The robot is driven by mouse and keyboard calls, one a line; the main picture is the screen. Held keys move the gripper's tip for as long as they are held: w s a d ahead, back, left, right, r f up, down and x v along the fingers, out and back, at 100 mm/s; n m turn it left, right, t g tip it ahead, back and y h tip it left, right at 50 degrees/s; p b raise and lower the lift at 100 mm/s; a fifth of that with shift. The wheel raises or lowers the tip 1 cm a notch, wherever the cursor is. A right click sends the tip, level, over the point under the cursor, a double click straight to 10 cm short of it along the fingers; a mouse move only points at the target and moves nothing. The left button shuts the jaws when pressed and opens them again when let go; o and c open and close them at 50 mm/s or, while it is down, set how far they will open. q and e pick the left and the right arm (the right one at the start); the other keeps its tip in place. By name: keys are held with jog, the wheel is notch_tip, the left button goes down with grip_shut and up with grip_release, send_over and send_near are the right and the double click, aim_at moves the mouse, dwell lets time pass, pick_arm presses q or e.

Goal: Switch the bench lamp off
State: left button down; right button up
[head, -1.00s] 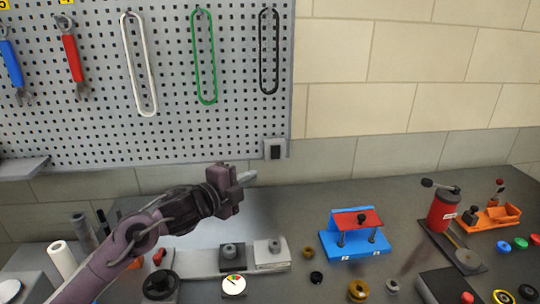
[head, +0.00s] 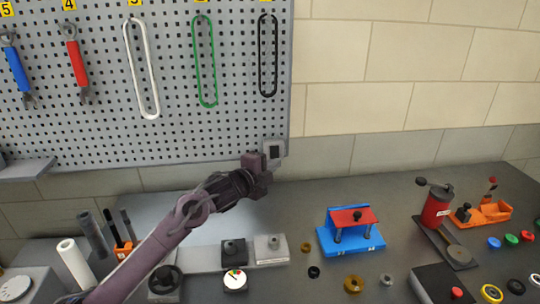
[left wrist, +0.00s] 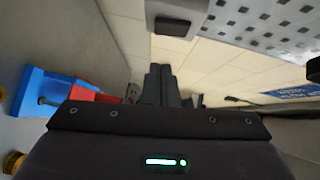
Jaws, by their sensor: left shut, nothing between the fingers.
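A dark rocker switch on a grey wall plate (head: 274,151) sits at the lower right corner of the pegboard. It also shows in the left wrist view as a dark block on a pale plate (left wrist: 174,27). My left gripper (head: 263,164) is just below and left of the switch plate, overlapping its edge in the head view. Its fingers (left wrist: 160,84) are shut and empty, pointing toward the wall. I cannot tell whether they touch the plate. The lamp itself is not in view. My right gripper is not in view.
A blue stand with a red top (head: 351,231) is on the bench right of my arm. A red grinder (head: 436,207) and an orange holder (head: 482,215) stand farther right. Pegboard (head: 90,130) tools hang above. Small rings and knobs lie along the front.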

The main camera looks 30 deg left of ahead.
aim_at(279, 156)
pick_arm(q)
jog(key=w+a, duration=0.1)
jog(key=w+a+p, duration=0.1)
jog(key=shift+w+a+f, duration=0.2)
jog(key=shift+w+f, duration=0.05)
jog(key=shift+w, duration=0.05)
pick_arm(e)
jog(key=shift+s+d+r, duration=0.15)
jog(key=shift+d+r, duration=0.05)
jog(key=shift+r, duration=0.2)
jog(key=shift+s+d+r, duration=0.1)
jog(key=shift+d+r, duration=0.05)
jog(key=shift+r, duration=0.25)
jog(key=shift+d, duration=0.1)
pick_arm(q)
jog(key=shift+f, duration=0.1)
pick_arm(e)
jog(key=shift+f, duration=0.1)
